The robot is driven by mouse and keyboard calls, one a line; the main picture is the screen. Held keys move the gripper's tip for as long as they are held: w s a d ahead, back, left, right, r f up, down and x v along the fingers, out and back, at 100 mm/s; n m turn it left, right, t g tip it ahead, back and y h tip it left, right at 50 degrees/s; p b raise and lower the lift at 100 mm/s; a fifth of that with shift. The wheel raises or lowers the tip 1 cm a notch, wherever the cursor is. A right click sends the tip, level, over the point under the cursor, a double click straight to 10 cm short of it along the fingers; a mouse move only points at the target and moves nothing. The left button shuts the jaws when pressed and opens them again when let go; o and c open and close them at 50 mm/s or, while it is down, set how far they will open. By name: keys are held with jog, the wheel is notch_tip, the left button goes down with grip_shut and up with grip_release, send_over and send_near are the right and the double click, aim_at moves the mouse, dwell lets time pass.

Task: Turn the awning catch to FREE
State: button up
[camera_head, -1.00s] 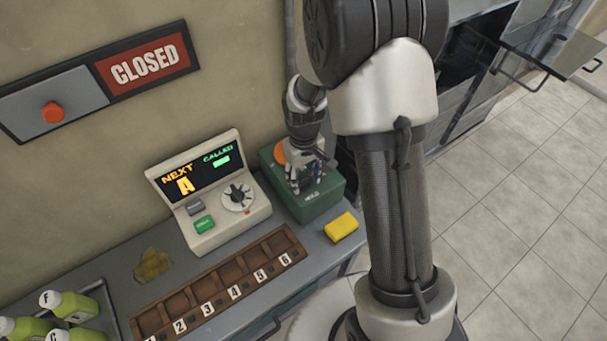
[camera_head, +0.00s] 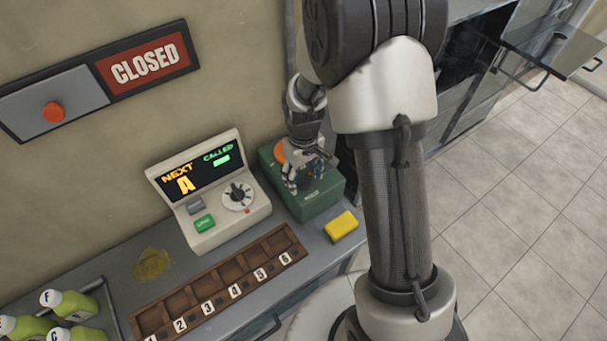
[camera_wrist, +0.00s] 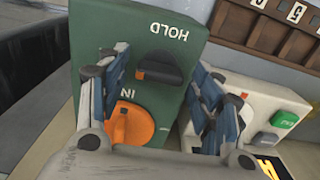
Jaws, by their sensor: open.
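The green box (camera_head: 325,197) stands at the right end of the counter. In the wrist view its face (camera_wrist: 150,30) carries a black knob (camera_wrist: 168,72) below the word HOLD, upside down in this view. An orange knob (camera_wrist: 132,125) marked IN is on the same face. My gripper (camera_wrist: 160,66) is open, with its blue-padded fingers on either side of the black knob. Whether the fingers touch the knob I cannot tell. In the head view my gripper (camera_head: 308,172) is over the box and hides the black knob. The word FREE is not visible.
A beige console (camera_head: 215,215) with a dial and green button stands close left of the box. A yellow block (camera_head: 341,226) lies just in front. A numbered wooden rack (camera_head: 215,290), a brown-yellow patch (camera_head: 153,263), green bottles (camera_head: 70,305) and a CLOSED sign (camera_head: 145,65) are further left.

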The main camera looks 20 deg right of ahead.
aim_at(304, 178)
dwell(0.3)
notch_tip(304, 178, up, 12)
dwell(0.5)
dwell(0.3)
jog(key=s+r+m+t, duration=0.2)
jog(key=s+r, duration=0.8)
jog(key=r, duration=0.2)
jog(key=s+r+m+t, duration=0.1)
jog(key=s+r+t, duration=0.1)
jog(key=s, duration=1)
jog(key=shift+m+t, duration=0.3)
jog(key=shift+m, duration=0.1)
jog(key=shift+o, duration=0.2)
jog(key=shift+w+r, duration=0.1)
